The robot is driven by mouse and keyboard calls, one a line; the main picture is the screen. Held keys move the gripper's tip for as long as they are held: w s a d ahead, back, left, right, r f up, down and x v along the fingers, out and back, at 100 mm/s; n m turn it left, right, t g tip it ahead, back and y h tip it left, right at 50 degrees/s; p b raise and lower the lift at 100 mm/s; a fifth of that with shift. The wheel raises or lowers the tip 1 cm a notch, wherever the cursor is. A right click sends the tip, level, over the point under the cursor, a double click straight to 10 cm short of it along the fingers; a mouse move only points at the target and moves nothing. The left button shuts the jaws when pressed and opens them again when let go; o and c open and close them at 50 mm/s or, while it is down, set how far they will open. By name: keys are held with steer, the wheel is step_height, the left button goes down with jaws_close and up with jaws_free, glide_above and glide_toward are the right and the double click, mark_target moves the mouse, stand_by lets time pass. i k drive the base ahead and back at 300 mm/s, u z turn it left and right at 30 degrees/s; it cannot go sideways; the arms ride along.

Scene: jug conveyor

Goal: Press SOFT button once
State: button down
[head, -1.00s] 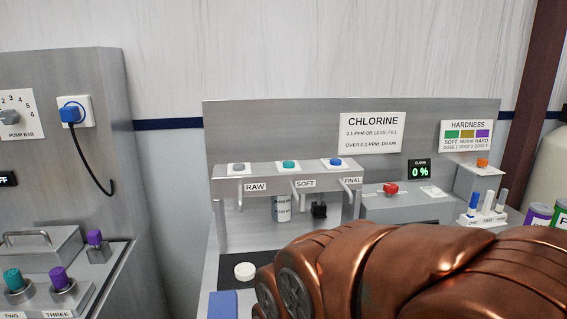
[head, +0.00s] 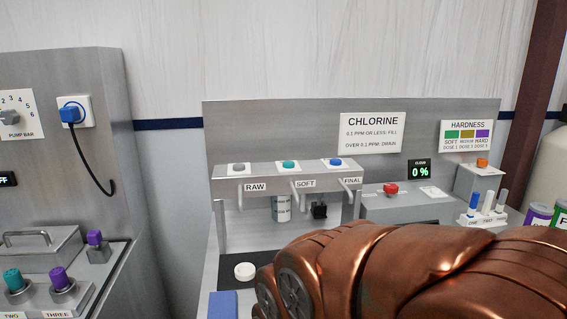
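The SOFT button (head: 289,164) is a teal round cap on top of a grey dispensing ledge (head: 268,172), above the SOFT label (head: 305,184) and a small spout. It stands between the grey RAW button (head: 239,167) and the blue FINAL button (head: 336,162). Nothing touches or covers it. My copper arm fills the lower right, below and in front of the ledge. My gripper cannot be made out; the arm hides what lies behind it.
A striped vial (head: 281,208) and a small black item (head: 319,211) are under the ledge. A white round cap (head: 245,271) lies on a dark mat. A red button (head: 390,189) and a "0 %" display (head: 419,170) are to the right. Space above the ledge is clear.

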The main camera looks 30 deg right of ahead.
mark_target(288, 164)
steer(key=k, duration=1.35)
steer(key=u, duration=0.75)
steer(key=i, duration=1.6)
steer(key=z, duration=0.8)
steer(key=i, duration=0.4)
steer(key=z, duration=0.55)
